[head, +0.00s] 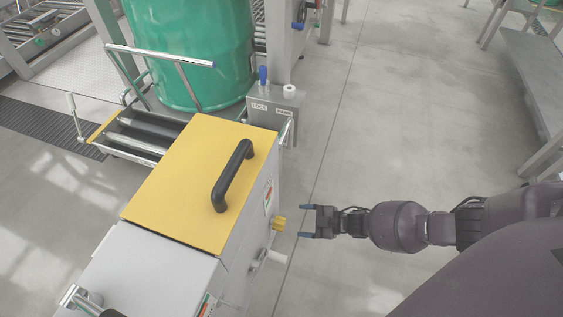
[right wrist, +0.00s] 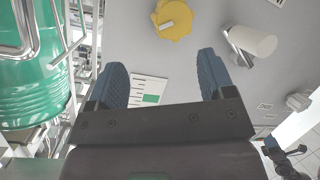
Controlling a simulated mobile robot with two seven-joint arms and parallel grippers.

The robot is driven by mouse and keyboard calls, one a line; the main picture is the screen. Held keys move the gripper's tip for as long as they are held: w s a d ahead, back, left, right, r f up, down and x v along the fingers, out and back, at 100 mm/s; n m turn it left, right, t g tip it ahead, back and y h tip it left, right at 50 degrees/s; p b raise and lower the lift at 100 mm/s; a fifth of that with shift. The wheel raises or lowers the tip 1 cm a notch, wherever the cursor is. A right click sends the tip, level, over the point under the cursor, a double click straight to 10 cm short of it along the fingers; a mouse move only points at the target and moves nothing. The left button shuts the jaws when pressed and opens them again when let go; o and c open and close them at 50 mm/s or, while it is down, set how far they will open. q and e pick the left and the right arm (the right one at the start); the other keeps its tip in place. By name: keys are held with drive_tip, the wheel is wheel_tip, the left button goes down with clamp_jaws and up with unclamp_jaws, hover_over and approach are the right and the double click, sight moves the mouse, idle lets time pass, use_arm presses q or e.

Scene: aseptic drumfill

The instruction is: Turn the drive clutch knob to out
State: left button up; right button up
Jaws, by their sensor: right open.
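The drive clutch knob, as I take it, is the yellow lobed knob (head: 279,223) on the right side of the grey machine with the yellow cover. In the right wrist view the yellow knob (right wrist: 172,20) shows at the top, with a pale bar-shaped mark on its face. My right gripper (head: 306,221) is open and empty, pointing at the knob with a small gap between. In the right wrist view the two blue fingertips (right wrist: 166,70) stand apart, and the knob lies beyond them. My left gripper is not in view.
A white-handled lever (head: 273,257) sticks out just below the knob. The yellow cover (head: 190,170) carries a black handle (head: 233,175). The floor right of the machine is clear.

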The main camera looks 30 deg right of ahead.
sight(281, 225)
drive_tip(key=w+a+f+m+b, duration=0.1)
drive_tip(key=m, duration=0.2)
drive_tip(key=w+a+f+m+b, duration=0.1)
drive_tip(key=a+f+m, duration=0.1)
drive_tip(key=m, duration=0.1)
drive_tip(key=w+a+f+m+b, duration=0.1)
drive_tip(key=a+m, duration=0.1)
drive_tip(key=m, duration=0.1)
drive_tip(key=shift+w+a+f+g, duration=0.1)
drive_tip(key=shift+w+f+g, duration=0.2)
drive_tip(key=shift+w+f, duration=0.1)
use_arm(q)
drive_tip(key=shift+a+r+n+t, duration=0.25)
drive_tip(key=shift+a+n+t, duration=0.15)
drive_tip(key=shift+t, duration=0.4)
use_arm(e)
drive_tip(key=shift+w+a, duration=0.35)
drive_tip(key=shift+w, duration=0.05)
drive_tip(key=shift+c, duration=0.4)
drive_tip(key=c, duration=0.8)
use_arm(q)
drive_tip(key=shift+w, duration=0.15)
use_arm(e)
drive_tip(key=shift+c, duration=0.2)
